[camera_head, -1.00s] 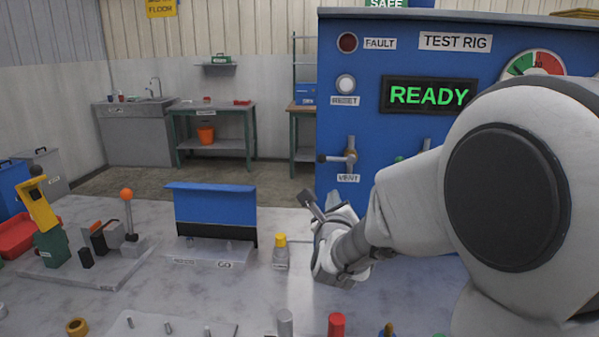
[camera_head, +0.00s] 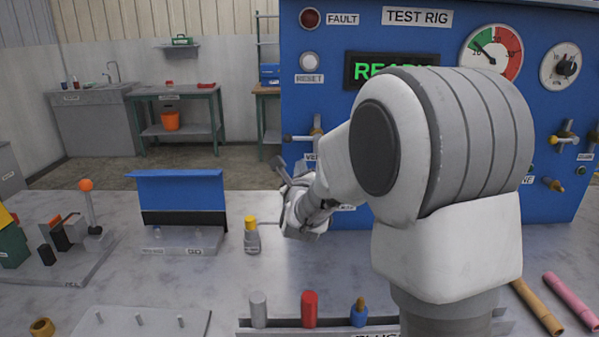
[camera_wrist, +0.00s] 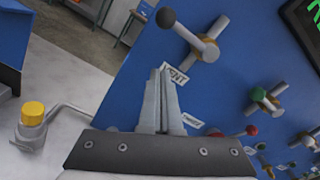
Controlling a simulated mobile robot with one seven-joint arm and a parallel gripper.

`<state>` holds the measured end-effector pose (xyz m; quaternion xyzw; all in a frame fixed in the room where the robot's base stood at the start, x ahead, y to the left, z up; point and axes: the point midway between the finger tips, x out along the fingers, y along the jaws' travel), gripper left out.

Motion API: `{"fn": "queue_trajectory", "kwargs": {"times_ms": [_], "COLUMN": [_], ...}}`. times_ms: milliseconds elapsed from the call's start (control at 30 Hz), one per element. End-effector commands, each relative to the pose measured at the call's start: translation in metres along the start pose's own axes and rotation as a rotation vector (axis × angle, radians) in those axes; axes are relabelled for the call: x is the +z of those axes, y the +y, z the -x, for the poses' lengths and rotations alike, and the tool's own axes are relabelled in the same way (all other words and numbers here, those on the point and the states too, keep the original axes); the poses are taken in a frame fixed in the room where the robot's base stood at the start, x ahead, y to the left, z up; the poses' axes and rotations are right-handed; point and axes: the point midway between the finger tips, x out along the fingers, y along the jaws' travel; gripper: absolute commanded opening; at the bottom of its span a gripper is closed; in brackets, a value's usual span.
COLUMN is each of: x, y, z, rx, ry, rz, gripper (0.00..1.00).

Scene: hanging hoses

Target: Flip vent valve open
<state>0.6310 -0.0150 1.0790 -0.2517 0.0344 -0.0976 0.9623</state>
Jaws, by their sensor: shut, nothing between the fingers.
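The vent valve (camera_head: 317,133) is on the blue test rig panel, above a partly covered VENT label (camera_head: 311,157). Its lever points left and ends in a dark knob (camera_head: 287,138). In the wrist view, the valve (camera_wrist: 207,48) and its black knob (camera_wrist: 165,17) lie beyond the fingertips, with the tilted label (camera_wrist: 177,72) closer. My gripper (camera_head: 277,164) is just below and left of the valve, apart from the lever. In the wrist view my gripper (camera_wrist: 163,72) has its fingers together with nothing between them.
A bottle with a yellow cap (camera_head: 251,235) stands on the grey bench left of my gripper. A blue screen on a stand (camera_head: 181,195) is further left. More panel valves (camera_head: 565,135) are at right. Pegs, including a red one (camera_head: 309,308), stand in front.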

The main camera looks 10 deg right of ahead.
Motion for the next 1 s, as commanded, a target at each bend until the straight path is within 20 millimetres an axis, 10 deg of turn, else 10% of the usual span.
{"fn": "queue_trajectory", "kwargs": {"times_ms": [233,500,1000], "x": [0.001,0.035,0.038], "y": [0.0,0.0,0.0], "z": [-0.044,-0.029,-0.028], "rx": [0.001,0.002,0.001], "ry": [-0.001,-0.003,-0.001], "rz": [0.001,0.001,-0.002], "gripper": [0.0,0.0,0.0]}}
